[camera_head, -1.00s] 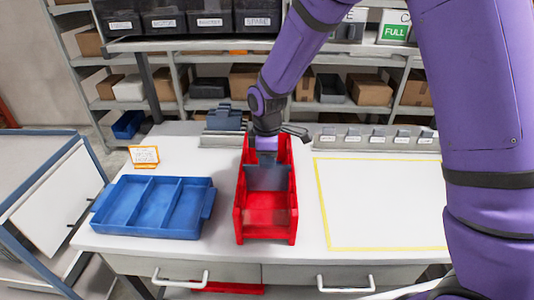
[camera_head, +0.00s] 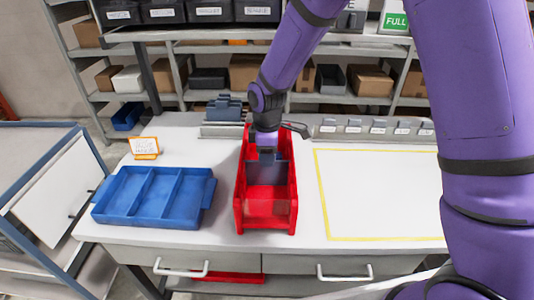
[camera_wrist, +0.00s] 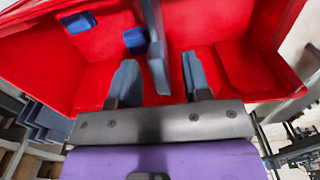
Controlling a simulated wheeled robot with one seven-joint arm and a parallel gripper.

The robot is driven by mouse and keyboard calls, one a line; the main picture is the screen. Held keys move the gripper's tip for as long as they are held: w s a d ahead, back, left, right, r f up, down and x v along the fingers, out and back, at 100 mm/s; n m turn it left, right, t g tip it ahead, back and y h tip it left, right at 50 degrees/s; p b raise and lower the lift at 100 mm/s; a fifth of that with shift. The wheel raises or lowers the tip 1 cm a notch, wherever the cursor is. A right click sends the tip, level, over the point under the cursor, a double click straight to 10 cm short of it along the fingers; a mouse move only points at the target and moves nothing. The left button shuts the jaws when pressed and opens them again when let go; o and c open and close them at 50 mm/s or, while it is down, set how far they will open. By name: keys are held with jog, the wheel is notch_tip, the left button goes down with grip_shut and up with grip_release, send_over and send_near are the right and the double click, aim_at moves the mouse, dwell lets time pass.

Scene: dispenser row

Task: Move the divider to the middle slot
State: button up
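A red bin (camera_head: 266,222) stands on the white table, its long side running away from me. A grey divider (camera_head: 266,172) stands upright across its inside. In the wrist view the divider (camera_wrist: 157,62) shows nearly edge-on between my two fingers. My gripper (camera_head: 266,156) reaches down into the bin from above. In the wrist view my gripper (camera_wrist: 160,80) is open, with a visible gap between each finger and the divider. Two small blue pieces (camera_wrist: 135,40) show against the red inside. The slots are hard to make out, and my wrist hides the bin's far part.
A blue compartment tray (camera_head: 153,198) lies left of the bin, with an orange-framed sign (camera_head: 145,147) behind it. A yellow-outlined area (camera_head: 380,195) to the right is empty. A grey rail with several labelled clips (camera_head: 375,130) and a grey-blue holder (camera_head: 224,108) stand along the back.

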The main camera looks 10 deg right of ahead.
jog(key=shift+r, duration=0.1)
notch_tip(320, 180, up, 11)
jog(key=shift+f, duration=0.2)
dwell(0.4)
